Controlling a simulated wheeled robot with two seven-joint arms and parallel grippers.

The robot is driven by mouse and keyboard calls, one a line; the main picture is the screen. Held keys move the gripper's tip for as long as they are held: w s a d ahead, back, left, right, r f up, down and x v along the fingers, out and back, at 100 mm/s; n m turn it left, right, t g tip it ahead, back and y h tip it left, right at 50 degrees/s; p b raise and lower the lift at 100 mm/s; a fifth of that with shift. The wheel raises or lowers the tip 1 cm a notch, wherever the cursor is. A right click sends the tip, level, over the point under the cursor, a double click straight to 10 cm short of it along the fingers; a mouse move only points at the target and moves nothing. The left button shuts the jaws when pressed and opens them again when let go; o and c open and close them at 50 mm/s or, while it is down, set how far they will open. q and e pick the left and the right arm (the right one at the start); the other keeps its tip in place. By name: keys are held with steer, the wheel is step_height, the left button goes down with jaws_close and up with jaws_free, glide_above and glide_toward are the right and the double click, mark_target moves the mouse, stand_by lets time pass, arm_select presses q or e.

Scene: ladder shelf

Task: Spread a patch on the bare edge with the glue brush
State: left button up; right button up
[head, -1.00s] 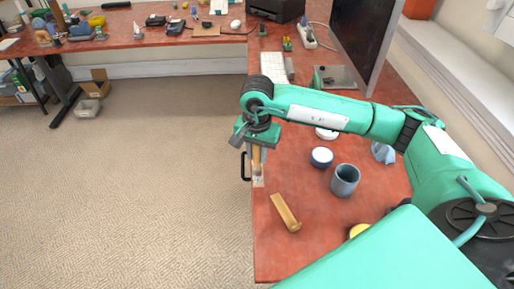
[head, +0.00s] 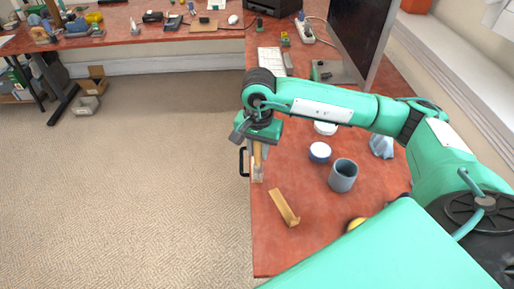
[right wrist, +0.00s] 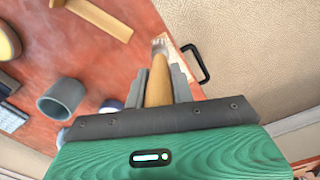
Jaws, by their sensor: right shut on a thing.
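My right gripper (head: 258,150) is shut on the wooden handle of the glue brush (right wrist: 158,82), over the left edge of the red table (head: 330,230). The brush points down, its pale tip close to the table edge; I cannot tell whether it touches. In the right wrist view the gripper (right wrist: 158,88) has the handle between its grey fingers. A pale bare strip of the edge (right wrist: 187,68) shows beside the brush tip, near a black handle (right wrist: 197,63). The brush also shows in the head view (head: 257,157), partly hidden by the gripper. My left gripper is out of view.
A wooden angled piece (head: 284,207) lies on the table in front of the brush. A grey-blue cup (head: 343,176), a blue-and-white round pot (head: 319,152) and a yellow round thing (head: 356,223) stand to the right. A monitor (head: 360,38) stands farther back. Open floor lies left.

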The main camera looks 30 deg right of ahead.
steer(key=shift+f, duration=0.8)
stand_by(0.4)
steer(key=w+d, duration=0.3)
steer(key=w, duration=0.3)
steer(key=shift+w, duration=0.15)
stand_by(0.7)
steer(key=w, duration=0.1)
steer(key=w+d+r, duration=0.1)
steer(key=w+r, duration=0.1)
steer(key=shift+d+r, duration=0.1)
steer(key=shift+d, duration=0.15)
stand_by(0.4)
stand_by(0.4)
